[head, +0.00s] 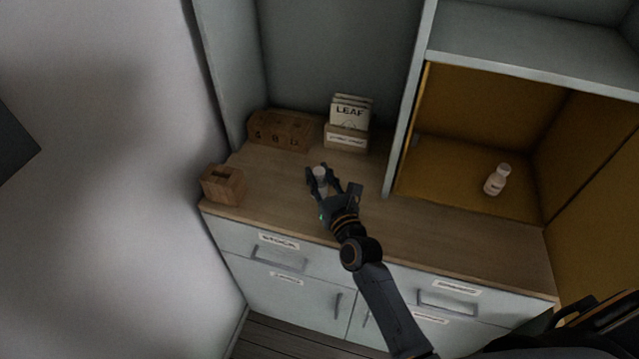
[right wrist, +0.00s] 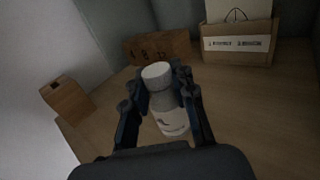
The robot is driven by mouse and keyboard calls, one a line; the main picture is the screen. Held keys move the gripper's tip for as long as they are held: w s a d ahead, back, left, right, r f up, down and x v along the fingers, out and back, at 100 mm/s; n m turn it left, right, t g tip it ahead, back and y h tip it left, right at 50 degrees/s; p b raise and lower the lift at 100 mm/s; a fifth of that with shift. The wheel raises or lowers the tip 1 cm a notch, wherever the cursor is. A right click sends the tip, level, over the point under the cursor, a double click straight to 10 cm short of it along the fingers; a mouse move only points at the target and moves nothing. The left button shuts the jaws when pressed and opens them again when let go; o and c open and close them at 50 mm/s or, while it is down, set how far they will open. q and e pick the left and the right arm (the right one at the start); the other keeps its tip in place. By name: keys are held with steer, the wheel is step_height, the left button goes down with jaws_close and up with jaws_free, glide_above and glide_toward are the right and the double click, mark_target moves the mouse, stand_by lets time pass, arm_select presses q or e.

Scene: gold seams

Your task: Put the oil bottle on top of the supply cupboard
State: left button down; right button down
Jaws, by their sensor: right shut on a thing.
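My right gripper (head: 328,186) is shut on a small white bottle with a pale cap (head: 320,173), over the wooden counter top of the cupboard (head: 290,205). In the right wrist view the bottle (right wrist: 172,118) stands between the two fingers of the gripper (right wrist: 165,100), cap up, with a dark mark on its label. I cannot tell whether its base touches the counter. I cannot read either label to tell which is oil. My left gripper is not in view.
A wooden block with a slot (head: 223,184) sits at the counter's left end. A wooden box with carved marks (head: 280,131) and a holder of LEAF packets (head: 348,124) stand at the back. Labelled drawers (head: 279,256) are below. The counter right of my gripper is clear.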

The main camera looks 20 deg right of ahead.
steer(key=shift+f, duration=0.15)
steer(key=c, duration=1.5)
jaws_free()
steer(key=shift+f, duration=0.1)
steer(key=o, duration=0.4)
steer(key=shift+r, duration=0.3)
steer(key=s, duration=0.3)
steer(key=s+b, duration=0.1)
steer(key=s, duration=0.3)
steer(key=s+d+b, duration=0.1)
steer(key=s, duration=0.3)
steer(key=shift+f, duration=0.2)
steer(key=shift+s+r, duration=0.1)
steer(key=shift+s, duration=0.4)
steer(key=shift+a, duration=0.1)
